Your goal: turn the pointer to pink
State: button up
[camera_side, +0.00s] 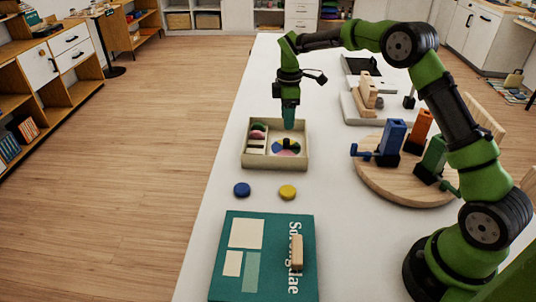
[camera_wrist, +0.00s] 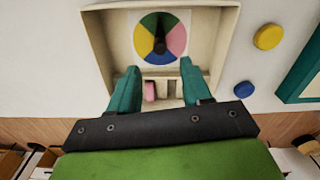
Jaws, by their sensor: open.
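The dial (camera_wrist: 178,38) is a disc with green at the top, pink at the right, blue at the bottom and yellow at the left in the wrist view. Its black pointer (camera_wrist: 160,42) stands at the centre, with its narrow end over the green part. The dial lies in a shallow cream box (camera_side: 245,160) on the white table. My gripper (camera_wrist: 160,80) is open and empty, its teal fingers apart below the dial in the wrist view. In the side view my gripper (camera_side: 289,122) hangs over the box and partly hides the dial (camera_side: 283,151).
A round wooden board (camera_side: 385,188) with coloured blocks stands at the right.

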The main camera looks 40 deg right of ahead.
aim_at(287, 139)
notch_tip(287, 139, down, 8)
jog(key=shift+r, duration=0.1)
jog(key=shift+c, duration=0.4)
grip_shut()
